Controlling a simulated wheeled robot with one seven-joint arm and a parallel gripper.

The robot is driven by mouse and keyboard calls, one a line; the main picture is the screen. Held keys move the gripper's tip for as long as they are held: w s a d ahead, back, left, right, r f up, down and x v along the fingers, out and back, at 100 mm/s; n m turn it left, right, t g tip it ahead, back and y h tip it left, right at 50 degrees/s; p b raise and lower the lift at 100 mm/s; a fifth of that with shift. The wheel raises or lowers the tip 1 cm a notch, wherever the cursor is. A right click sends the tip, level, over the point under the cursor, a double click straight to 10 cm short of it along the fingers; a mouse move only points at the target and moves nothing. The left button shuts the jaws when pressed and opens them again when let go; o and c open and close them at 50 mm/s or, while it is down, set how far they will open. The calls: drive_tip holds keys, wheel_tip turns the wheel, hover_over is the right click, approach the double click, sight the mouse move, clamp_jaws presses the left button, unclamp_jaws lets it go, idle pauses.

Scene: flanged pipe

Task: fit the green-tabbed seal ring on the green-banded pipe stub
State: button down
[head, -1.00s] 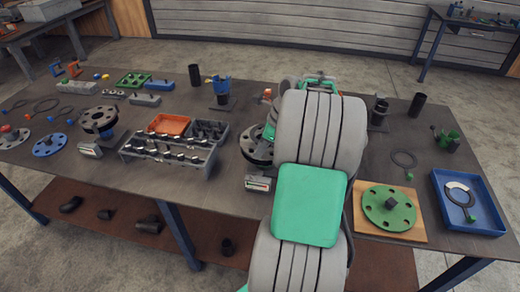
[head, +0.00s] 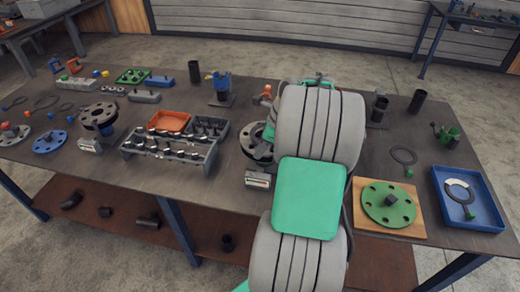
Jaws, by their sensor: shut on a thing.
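A dark seal ring (head: 403,155) with a green tab (head: 409,171) lies flat on the bench, right of my arm. I cannot make out a green-banded pipe stub; my arm hides part of the bench there. My gripper is hidden behind my own arm, so its fingers and anything between them do not show.
A green flange disc (head: 388,204) lies on a wooden board (head: 408,232) at the front right. A socket rack (head: 169,151) and orange bin (head: 170,122) stand left of the flange.

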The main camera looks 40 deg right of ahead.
drive_tip(key=shift+f, duration=0.45)
drive_tip(key=c, duration=1.3)
unclamp_jaws()
drive_tip(key=shift+r, duration=0.1)
drive_tip(key=w+a+r+p+v, duration=0.1)
drive_tip(key=p+v, duration=0.4)
drive_tip(key=v, duration=1.1)
drive_tip(key=shift+w+a+r+p, duration=0.2)
drive_tip(key=shift+w+a+p, duration=0.25)
drive_tip(key=shift+w, duration=0.3)
drive_tip(key=shift+a, duration=0.1)
